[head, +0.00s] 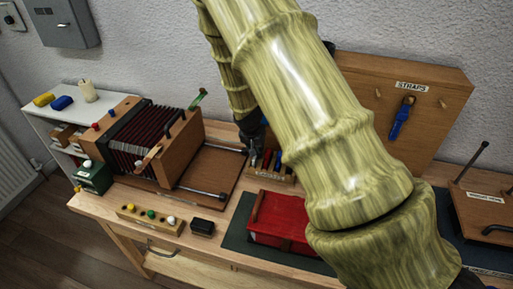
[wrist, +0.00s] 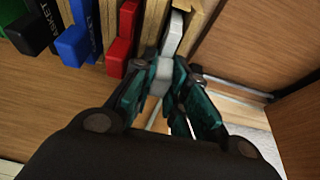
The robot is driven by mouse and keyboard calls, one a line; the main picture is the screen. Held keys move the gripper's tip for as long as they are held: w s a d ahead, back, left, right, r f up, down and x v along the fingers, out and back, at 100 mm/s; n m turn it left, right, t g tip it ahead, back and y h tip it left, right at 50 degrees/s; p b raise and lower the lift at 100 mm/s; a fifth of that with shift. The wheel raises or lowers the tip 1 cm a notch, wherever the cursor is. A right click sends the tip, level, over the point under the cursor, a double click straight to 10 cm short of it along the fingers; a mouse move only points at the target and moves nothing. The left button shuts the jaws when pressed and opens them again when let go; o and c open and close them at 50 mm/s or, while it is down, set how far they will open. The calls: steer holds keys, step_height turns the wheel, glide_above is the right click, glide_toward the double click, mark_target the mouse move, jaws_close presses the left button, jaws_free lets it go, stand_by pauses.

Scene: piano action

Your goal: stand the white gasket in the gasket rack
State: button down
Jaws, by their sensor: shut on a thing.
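My gripper (wrist: 164,82) is shut on the white gasket (wrist: 173,34), whose lower part is between its teal fingers in the wrist view. The gasket lies in line with the wooden dividers of the gasket rack (wrist: 149,22), beside the red gasket (wrist: 122,42). I cannot tell whether it touches the slot's bottom. Blue gaskets (wrist: 73,42) and a green one stand further left in the rack. In the head view my gripper (head: 255,152) is at the left end of the rack (head: 268,176); the white gasket is not clear there.
An accordion-like bellows box (head: 140,135) on a wooden board (head: 208,178) stands left of the rack. A red box (head: 278,222) on a dark mat is in front. A STRAPS board (head: 440,100) stands behind. My arm hides much of the bench's right side.

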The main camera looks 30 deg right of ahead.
stand_by(0.3)
steer(key=c, duration=1.1)
jaws_free()
steer(key=shift+r, duration=0.1)
steer(key=shift+r+p, duration=2.4)
steer(key=shift+r, duration=1.3)
